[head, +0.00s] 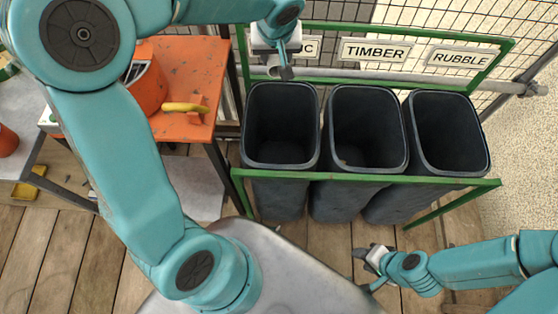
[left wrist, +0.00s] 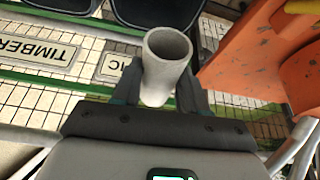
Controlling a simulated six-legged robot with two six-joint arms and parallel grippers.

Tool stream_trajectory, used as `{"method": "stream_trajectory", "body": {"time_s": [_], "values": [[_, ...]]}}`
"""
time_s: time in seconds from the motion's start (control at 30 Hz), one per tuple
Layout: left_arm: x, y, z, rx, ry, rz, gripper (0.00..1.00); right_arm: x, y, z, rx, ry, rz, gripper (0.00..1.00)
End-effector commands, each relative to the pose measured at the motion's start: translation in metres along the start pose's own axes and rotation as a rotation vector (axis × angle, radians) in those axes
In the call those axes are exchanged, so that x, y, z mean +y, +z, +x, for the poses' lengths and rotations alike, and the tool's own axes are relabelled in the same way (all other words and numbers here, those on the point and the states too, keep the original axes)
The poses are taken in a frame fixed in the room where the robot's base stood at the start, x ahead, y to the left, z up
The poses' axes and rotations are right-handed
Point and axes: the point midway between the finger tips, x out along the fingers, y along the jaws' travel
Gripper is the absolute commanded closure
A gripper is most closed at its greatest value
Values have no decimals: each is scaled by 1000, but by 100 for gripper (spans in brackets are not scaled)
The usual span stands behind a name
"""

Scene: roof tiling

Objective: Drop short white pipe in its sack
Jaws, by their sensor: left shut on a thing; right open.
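The short white pipe (left wrist: 167,68) is held between the fingers of my left gripper (left wrist: 160,90), its open end facing the left wrist camera. In the head view my left gripper (head: 285,66) is above the back rim of the left dark sack (head: 281,166), in front of that sack's sign. The sign (head: 309,47) is mostly hidden; only its last letters, "IC", show. The middle sack (head: 366,170) stands under a TIMBER sign (head: 376,52) and the right sack (head: 450,170) under a RUBBLE sign (head: 460,59). My right gripper (head: 368,268) is open and empty, low in front of the sacks.
A green frame (head: 400,180) surrounds the sacks, with a grey rail (head: 400,76) and wire mesh behind. An orange table (head: 200,70) at left carries an orange container (head: 146,85) and a yellow-handled tool (head: 185,107). Plank floor (head: 330,240) lies in front.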

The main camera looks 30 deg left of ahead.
Motion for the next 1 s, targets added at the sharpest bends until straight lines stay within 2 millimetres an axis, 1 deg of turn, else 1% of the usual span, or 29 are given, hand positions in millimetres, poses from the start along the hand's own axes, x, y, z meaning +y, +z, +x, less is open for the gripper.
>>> {"method": "stream_trajectory", "body": {"time_s": [0.03, 0.27, 0.3, 0.37, 0.67, 0.77, 0.87, 0.97, 1.0], "values": [[0, 1, 4, 0, 0, 0, 86, 1, 0, 3, 0, 0, 0, 57], [1, -1, 3, 0, 0, -1, 86, 0, 0, 2, 0, 0, 0, 57], [1, 0, 3, 0, 0, -1, 48, 0, 0, 2, 0, 0, 0, 57], [1, 0, 3, 0, 0, -1, 28, 0, 0, 2, 0, 0, 0, 57], [1, 0, 2, 0, 0, 0, 28, 0, 0, 2, 0, 0, 0, 57], [1, -1, -5, 1, 0, -1, 28, 0, 0, 2, 0, 0, 0, 57], [1, -1, -23, 4, 3, 0, 28, 0, 0, 1, 0, 0, 0, 57], [2, -1, -48, 5, 5, -1, 28, 0, 0, 1, 0, 0, 0, 57], [1, -1, -60, 5, 5, -1, 28, 0, 0, 0, 0, 0, 0, 57]]}}
